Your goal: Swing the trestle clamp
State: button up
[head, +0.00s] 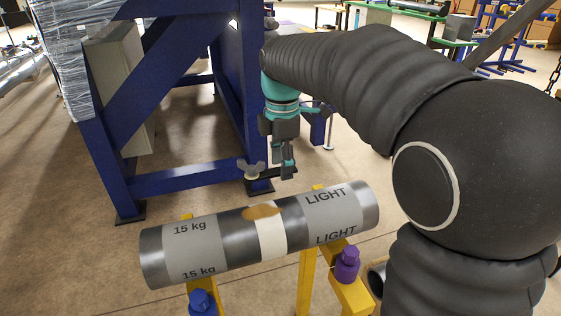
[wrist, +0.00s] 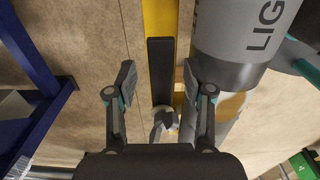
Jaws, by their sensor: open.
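The trestle clamp shows in the head view as a dark flat bar (head: 273,174) with a grey wing nut (head: 251,168) at its left end, behind the pipe. In the wrist view the black bar (wrist: 161,65) runs lengthwise, with the wing nut (wrist: 164,121) at its lower end. My gripper (head: 287,172) points down over the bar's right part. In the wrist view its open fingers (wrist: 160,82) lie on either side of the bar, with gaps on both sides. I cannot tell whether the fingertips reach down to the bar's height.
A grey pipe (head: 205,246) marked "15 kg" and "LIGHT" lies across yellow trestles (head: 306,279), close in front of the clamp. A purple knob (head: 347,264) and a blue knob (head: 201,301) sit on the trestles. A blue steel frame (head: 182,180) stands behind on the left.

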notch_tip(320, 180, up, 12)
dwell(0.6)
